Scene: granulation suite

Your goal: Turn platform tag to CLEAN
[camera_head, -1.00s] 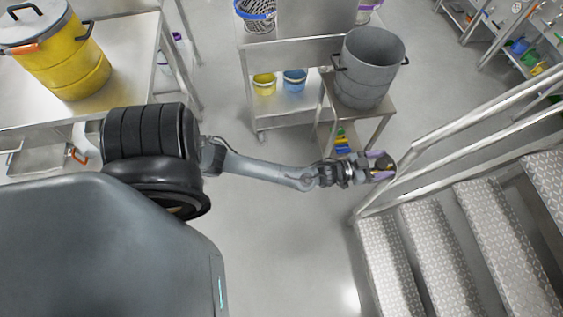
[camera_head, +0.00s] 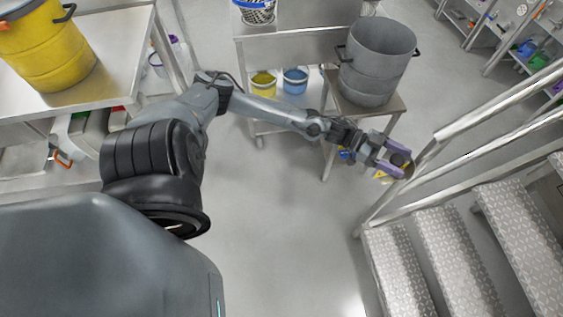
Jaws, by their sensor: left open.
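My left gripper (camera_head: 401,162) reaches in from the left and is open, its purple fingers apart, just left of the platform's stair handrail (camera_head: 430,150). A small dark round piece (camera_head: 408,170) shows at the fingertips, close to the rail. A small yellow patch (camera_head: 380,175) shows below the fingers. I cannot tell whether either is the platform tag, and no CLEAN wording is readable. I cannot tell whether the fingers touch anything. My right gripper is not in view.
Metal steps (camera_head: 430,240) with tread plates lie at lower right. A grey drum (camera_head: 375,65) stands on a low stand behind the gripper. A cart (camera_head: 290,110) holds yellow and blue buckets. A yellow drum (camera_head: 45,50) stands on the left table. The middle floor is clear.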

